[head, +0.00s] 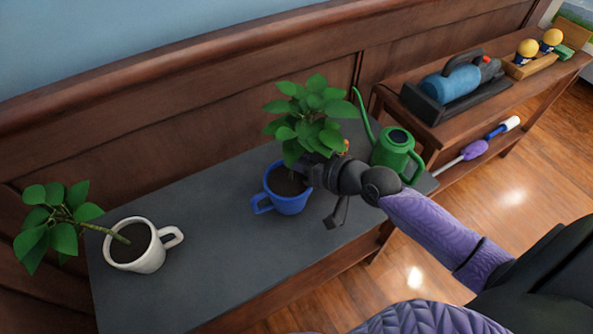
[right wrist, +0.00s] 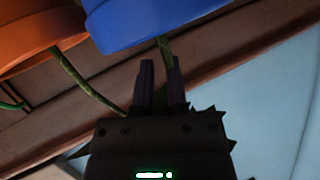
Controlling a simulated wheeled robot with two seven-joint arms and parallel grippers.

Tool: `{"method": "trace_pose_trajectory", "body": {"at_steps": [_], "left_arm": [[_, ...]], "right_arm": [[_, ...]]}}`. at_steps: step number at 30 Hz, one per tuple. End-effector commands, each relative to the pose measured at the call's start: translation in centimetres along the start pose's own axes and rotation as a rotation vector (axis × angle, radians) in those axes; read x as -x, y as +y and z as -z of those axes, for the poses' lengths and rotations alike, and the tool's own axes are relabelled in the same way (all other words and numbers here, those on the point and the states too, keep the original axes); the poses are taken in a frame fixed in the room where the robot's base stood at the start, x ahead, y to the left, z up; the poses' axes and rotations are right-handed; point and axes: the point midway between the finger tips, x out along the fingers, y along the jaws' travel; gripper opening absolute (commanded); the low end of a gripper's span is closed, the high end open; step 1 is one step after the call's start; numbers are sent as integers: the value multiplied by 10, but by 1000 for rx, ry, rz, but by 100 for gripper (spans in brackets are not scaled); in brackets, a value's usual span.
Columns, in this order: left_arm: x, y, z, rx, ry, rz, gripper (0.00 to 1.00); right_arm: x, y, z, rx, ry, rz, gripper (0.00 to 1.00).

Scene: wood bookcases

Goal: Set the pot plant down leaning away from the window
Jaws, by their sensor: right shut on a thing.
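A blue mug (head: 287,190) holds a leafy green pot plant (head: 308,112) over the dark shelf top (head: 215,255). Its foliage stands up and tips slightly right. My right gripper (head: 312,178) reaches in from the right beside the mug's rim. In the right wrist view its fingers (right wrist: 163,78) are shut around the green stem (right wrist: 166,50), just off the blue mug (right wrist: 150,18). I cannot tell whether the mug touches the shelf. A white mug (head: 139,247) stands at the left with its plant (head: 54,220) leaning far left. My left gripper is not in view.
A green watering can (head: 397,152) stands close right of my gripper. An orange pot (right wrist: 30,38) with a stem shows in the right wrist view. A blue tool (head: 452,84) lies on the right bookcase. Shelf space between the mugs is clear.

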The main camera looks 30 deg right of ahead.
Motion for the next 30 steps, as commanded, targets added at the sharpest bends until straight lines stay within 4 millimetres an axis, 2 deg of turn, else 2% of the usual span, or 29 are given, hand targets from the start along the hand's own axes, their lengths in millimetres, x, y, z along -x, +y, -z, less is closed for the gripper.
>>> {"method": "trace_pose_trajectory", "body": {"at_steps": [1, 2, 12, 13, 17, 26, 30], "left_arm": [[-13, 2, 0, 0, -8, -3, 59], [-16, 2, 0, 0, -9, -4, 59], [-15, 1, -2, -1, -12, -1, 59], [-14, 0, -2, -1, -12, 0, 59], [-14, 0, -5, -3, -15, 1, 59], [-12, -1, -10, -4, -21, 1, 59], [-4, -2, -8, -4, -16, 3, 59]], "right_arm": [[-6, 5, -16, -2, -3, -1, 0], [-8, 6, -19, -2, -3, -1, 0], [-8, 6, -19, 0, 1, 0, 0], [-8, 6, -19, 0, -2, 0, 23], [-7, 6, -18, 0, -1, 0, 51], [-6, 5, -16, 0, -1, 0, 52], [12, 5, -15, 3, -4, -2, 52]]}}
